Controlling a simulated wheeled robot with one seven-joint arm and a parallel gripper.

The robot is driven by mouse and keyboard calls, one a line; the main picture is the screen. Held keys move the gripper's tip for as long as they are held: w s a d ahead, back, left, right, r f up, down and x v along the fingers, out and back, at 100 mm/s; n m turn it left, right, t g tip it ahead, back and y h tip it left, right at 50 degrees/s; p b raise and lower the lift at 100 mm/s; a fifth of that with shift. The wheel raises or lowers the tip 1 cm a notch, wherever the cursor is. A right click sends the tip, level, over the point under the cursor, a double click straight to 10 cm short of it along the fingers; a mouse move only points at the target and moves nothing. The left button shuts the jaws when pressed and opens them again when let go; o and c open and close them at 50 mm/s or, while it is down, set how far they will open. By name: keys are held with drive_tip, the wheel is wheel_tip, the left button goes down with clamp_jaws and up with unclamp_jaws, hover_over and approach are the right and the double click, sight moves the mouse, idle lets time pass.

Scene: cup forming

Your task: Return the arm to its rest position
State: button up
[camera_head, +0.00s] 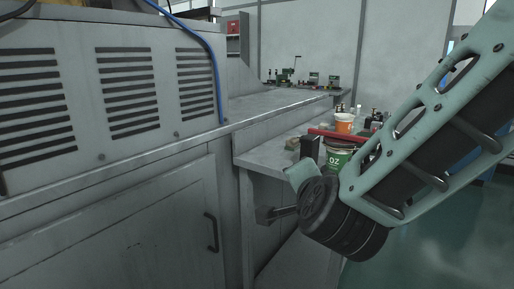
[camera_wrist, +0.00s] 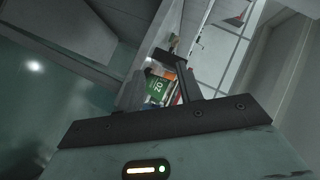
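My arm comes in from the upper right of the head view, a pale green link running down to a thick dark round joint. My gripper (camera_wrist: 160,70) shows in the wrist view with its two dark fingers apart. A green cup with white lettering (camera_wrist: 158,90) shows beyond and between the fingers, looking small and tilted; no grip on it is visible. In the head view the green cup (camera_head: 338,157) sits on the side bench (camera_head: 262,157), its lower part hidden by my arm. The fingers cannot be made out clearly in the head view.
An orange cup (camera_head: 344,123), a red bar-shaped object (camera_head: 328,134), a black box (camera_head: 309,147) and small bottles crowd the bench near my arm. A grey vented machine (camera_head: 125,90) and cabinet (camera_head: 130,235) fill the left. Open green floor (camera_head: 440,240) lies lower right.

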drive_tip(key=s+a+f+n+g+y, duration=0.3)
drive_tip(key=s+n+g, duration=0.1)
drive_tip(key=s+n, duration=0.2)
drive_tip(key=s+a+f+n+g+y, duration=0.2)
drive_tip(key=s+a+n+g, duration=0.1)
drive_tip(key=s+n, duration=0.2)
drive_tip(key=s+d+f+n+g+h, duration=0.2)
drive_tip(key=s+d+n+g, duration=0.25)
drive_tip(key=s, duration=0.25)
drive_tip(key=s+d+f+n+g+h, duration=0.2)
drive_tip(key=s+d+n+g+h, duration=0.15)
drive_tip(key=s+d, duration=0.3)
wheel_tip(320, 180, up, 18)
drive_tip(key=t+p, duration=0.1)
drive_tip(key=p, duration=1.7)
drive_tip(key=shift+a+n+y, duration=0.25)
drive_tip(key=shift+n+y, duration=0.05)
drive_tip(key=shift+y, duration=0.15)
drive_tip(key=shift+s+r, duration=0.1)
